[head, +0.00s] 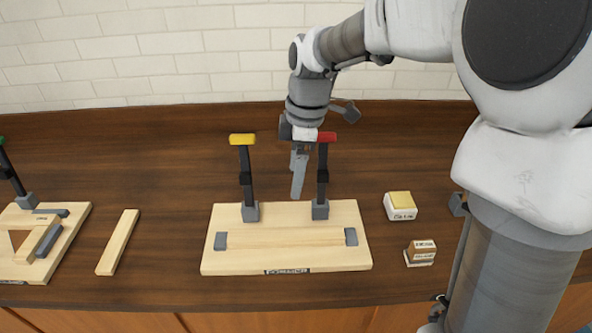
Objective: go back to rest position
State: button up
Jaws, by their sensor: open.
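My gripper (298,188) points down behind the wooden fixture board (287,215), between the yellow-handled clamp and the red-handled clamp and close to the red one. It is open and I see nothing held in it. The yellow-handled clamp (246,180) and the red-handled clamp (322,180) stand upright on the board. The red-handled clamp hides part of my wrist, and I cannot tell if they touch. A wooden strip (286,241) lies on the board between two grey stops.
A loose wooden strip (118,242) lies on the table (160,170) at left. Beyond it is another fixture board (70,236) with a green-handled clamp (12,172). A yellow-topped block (401,206) and a brown-topped block (420,252) sit at right. A white brick wall (130,65) stands behind.

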dwell(0.3)
jog(key=s+d+r+m+t, duration=0.2)
jog(key=s+d+m, duration=0.3)
jog(key=s+m, duration=0.3)
jog(key=s+d+r+m+t+h, duration=0.1)
jog(key=s+d+r+m+t, duration=0.2)
jog(key=s+m, duration=0.6)
jog(key=shift+s+d+r+m+t, duration=0.3)
jog(key=shift+s+d+r, duration=0.3)
jog(key=shift+s+d, duration=0.3)
jog(key=shift+w+d, duration=0.1)
jog(key=shift+w, duration=0.05)
